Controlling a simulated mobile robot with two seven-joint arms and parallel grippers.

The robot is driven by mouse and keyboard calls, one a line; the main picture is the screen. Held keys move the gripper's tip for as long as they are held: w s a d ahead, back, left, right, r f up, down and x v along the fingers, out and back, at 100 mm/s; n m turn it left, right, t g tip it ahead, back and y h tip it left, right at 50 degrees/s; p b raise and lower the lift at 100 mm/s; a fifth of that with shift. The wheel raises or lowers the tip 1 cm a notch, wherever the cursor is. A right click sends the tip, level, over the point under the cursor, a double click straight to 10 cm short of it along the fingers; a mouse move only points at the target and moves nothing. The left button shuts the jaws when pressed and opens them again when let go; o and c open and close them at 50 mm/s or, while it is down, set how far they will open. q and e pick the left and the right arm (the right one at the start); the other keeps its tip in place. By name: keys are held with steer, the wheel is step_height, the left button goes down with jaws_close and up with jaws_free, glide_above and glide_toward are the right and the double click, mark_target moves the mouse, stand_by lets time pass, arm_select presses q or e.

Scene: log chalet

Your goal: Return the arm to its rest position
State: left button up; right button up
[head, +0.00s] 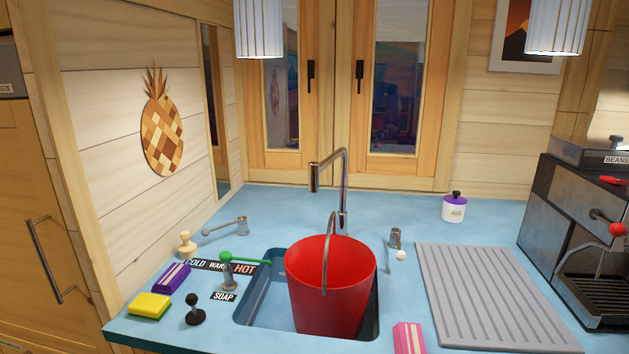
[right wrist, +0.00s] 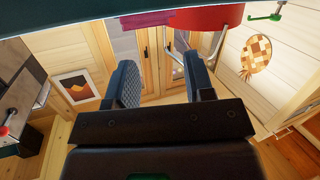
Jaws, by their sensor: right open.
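My right gripper (right wrist: 162,88) shows only in the right wrist view. Its two dark fingers stand apart with nothing between them, and the wooden window frame shows through the gap. In that view the room appears upside down, with the counter side along the top edge. Neither of my arms shows in the head view, and my left gripper is in no view. A red bucket (head: 330,290) stands upright in the sink (head: 262,312) under the tap (head: 343,185). The bucket also shows in the right wrist view (right wrist: 205,18), beyond the fingers and apart from them.
The blue counter (head: 400,220) holds a grey drainboard (head: 480,295), a coffee machine (head: 590,250) at right, and a pink sponge (head: 408,338) at the front. A yellow sponge (head: 150,306), a purple sponge (head: 172,278) and a green-handled lever (head: 240,259) are left of the bucket.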

steer(key=s+d+f+m+g+h, duration=0.1)
steer(key=s+d+f+g, duration=0.1)
steer(key=s+f, duration=0.5)
steer(key=s+d+f+m+g+h, duration=0.1)
steer(key=s+d+f+g+h, duration=0.1)
steer(key=s+d+f, duration=0.3)
steer(key=s+f, duration=0.3)
steer(key=s, duration=0.4)
steer(key=shift+s+m, duration=0.2)
steer(key=shift+m, duration=0.1)
